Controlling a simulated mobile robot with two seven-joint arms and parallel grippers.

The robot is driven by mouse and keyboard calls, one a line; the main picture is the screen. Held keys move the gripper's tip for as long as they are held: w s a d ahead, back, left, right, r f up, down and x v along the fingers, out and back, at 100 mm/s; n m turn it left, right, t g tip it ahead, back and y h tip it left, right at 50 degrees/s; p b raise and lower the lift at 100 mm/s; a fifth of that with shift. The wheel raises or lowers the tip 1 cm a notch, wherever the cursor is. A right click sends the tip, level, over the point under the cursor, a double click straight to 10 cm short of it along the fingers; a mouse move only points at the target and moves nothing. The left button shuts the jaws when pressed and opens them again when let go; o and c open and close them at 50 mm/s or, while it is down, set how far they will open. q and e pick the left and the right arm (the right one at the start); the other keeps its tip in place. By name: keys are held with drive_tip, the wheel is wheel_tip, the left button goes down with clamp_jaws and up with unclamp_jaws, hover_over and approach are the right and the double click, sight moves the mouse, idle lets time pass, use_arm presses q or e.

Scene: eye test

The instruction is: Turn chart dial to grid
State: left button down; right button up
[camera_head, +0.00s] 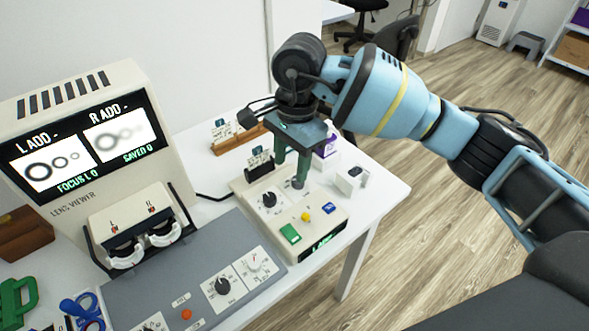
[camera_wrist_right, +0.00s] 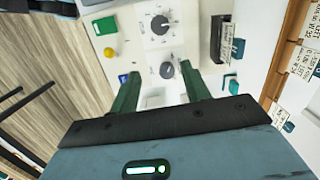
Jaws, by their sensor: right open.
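A cream control box (camera_head: 318,231) on the white table carries two dark dials; I cannot read which is the chart dial. One dial (camera_head: 268,200) stands clear on the left of the box. It also shows at the top of the right wrist view (camera_wrist_right: 160,25). The other dial (camera_wrist_right: 167,70) sits between the fingertips in the right wrist view, on a white marked plate; the head view largely hides it behind the fingers. My right gripper (camera_head: 289,174) is open, pointing down over the box. Contact with the dial cannot be told. My left gripper is not in view.
The box also has a green button (camera_head: 290,233), a yellow knob (camera_head: 305,216) and a blue button (camera_head: 328,208). The lens viewer (camera_head: 80,196) and a grey panel with dials (camera_head: 188,262) stand left. A small white box (camera_head: 351,181) and wooden rack (camera_head: 240,140) lie behind.

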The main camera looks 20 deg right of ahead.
drive_tip(key=shift+w+d+r+t+h, duration=0.15)
drive_tip(key=shift+w+d+r+h, duration=0.1)
drive_tip(key=shift+w+d+r, duration=0.25)
drive_tip(key=shift+w+d+r+t+h, duration=0.15)
drive_tip(key=shift+w+d+r+h, duration=0.15)
drive_tip(key=shift+d, duration=0.25)
drive_tip(key=shift+s+f, duration=0.1)
drive_tip(key=shift+f, duration=3.85)
drive_tip(key=c, duration=1)
